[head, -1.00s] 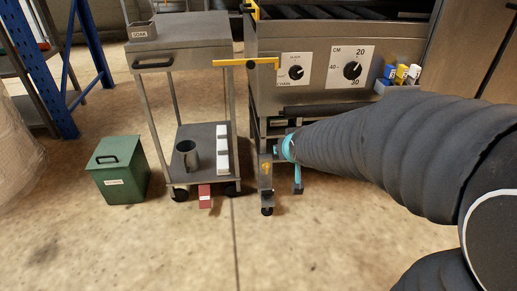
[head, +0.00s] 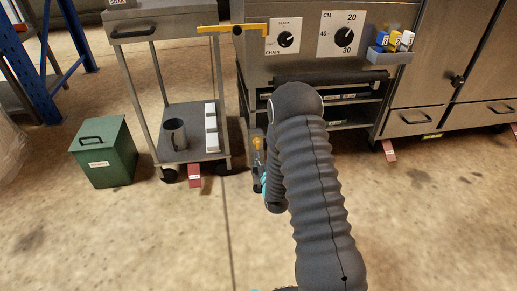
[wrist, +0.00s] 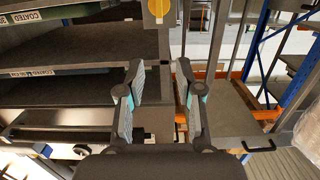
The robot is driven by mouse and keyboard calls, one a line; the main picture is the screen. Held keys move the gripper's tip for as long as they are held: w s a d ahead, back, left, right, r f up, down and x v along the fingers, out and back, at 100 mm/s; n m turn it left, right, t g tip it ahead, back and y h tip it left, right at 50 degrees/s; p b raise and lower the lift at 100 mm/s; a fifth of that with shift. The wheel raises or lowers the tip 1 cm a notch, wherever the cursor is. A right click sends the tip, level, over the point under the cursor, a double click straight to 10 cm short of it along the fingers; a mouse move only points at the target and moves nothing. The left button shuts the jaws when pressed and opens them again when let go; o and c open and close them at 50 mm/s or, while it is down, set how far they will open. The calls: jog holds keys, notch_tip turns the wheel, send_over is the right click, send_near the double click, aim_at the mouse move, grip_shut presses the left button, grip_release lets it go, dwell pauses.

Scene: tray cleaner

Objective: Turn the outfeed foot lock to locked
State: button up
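A yellow-orange piece (head: 257,143), which I take to be the outfeed foot lock, sits low on the machine's left front leg in the head view. In the wrist view a yellow round part with a grey bar (wrist: 158,9) shows at the top edge, beyond and between the fingertips; I cannot tell its setting. My gripper (wrist: 159,66) is open and empty, with a clear gap between its fingers. In the head view my arm hides most of the gripper; only teal bits show beside the leg. No contact with the lock is visible.
A cart (head: 187,104) with a mug (head: 174,134) and white blocks stands left of the machine. A red pedal (head: 193,176) is at its foot. A green bin (head: 103,152) stands farther left. Machine shelves (wrist: 80,55) are close at left in the wrist view. Front floor is clear.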

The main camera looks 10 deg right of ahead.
jog(key=t, duration=0.1)
send_near(257, 143)
jog(key=w+b, duration=0.1)
jog(key=w, duration=0.8)
jog(key=shift+w+d+f, duration=0.2)
jog(key=shift+w+f, duration=0.1)
jog(key=shift+f, duration=0.15)
grip_shut()
